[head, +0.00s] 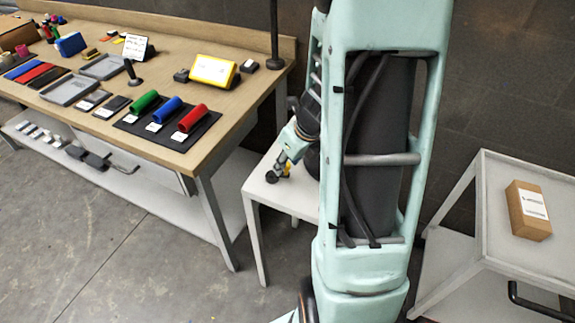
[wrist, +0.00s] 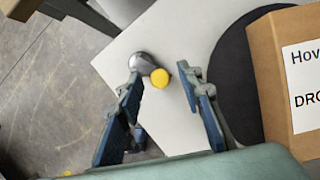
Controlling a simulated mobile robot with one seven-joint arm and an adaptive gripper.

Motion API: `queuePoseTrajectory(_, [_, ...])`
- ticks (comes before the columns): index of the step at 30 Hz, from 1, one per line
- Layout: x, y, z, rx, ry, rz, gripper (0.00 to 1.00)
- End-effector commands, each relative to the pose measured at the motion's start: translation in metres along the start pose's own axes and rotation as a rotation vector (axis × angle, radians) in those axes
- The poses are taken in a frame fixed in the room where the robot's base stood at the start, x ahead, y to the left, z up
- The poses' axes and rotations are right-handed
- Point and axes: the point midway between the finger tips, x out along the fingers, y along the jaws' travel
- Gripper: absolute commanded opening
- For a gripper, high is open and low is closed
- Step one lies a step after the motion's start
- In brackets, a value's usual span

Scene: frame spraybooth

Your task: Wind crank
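The crank shows in the wrist view as a grey rounded metal part (wrist: 141,63) with a round yellow knob (wrist: 160,78) beside it, above a white table top. In the head view a bit of the yellow knob (head: 288,168) shows at the small white table, next to my gripper (head: 281,164). In the wrist view my gripper (wrist: 160,82) is open, its blue fingers apart on either side of the knob. No contact with the knob is visible, and its height relative to the fingertips is unclear.
A black disc (wrist: 236,75) and a cardboard box (wrist: 268,75) with a printed label are right of the fingers. A workbench (head: 235,105) with coloured rolls stands left. A grey cart (head: 490,215) with another box (head: 528,210) stands right. Bare floor (head: 110,250) lies front left.

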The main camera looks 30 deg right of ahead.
Motion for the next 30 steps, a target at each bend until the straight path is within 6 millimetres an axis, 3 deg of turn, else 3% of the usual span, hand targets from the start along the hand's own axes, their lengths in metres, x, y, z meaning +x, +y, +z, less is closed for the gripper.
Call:
queuePoseTrajectory(8, [0.0013,-0.0001,0.0003,0.000,0.000,0.000,0.34])
queuePoseTrajectory(18, [0.0011,-0.0001,0.0002,0.000,0.000,0.000,0.00])
queuePoseTrajectory(30, [0.0020,-0.0030,0.0014,-0.052,0.000,0.022,0.00])
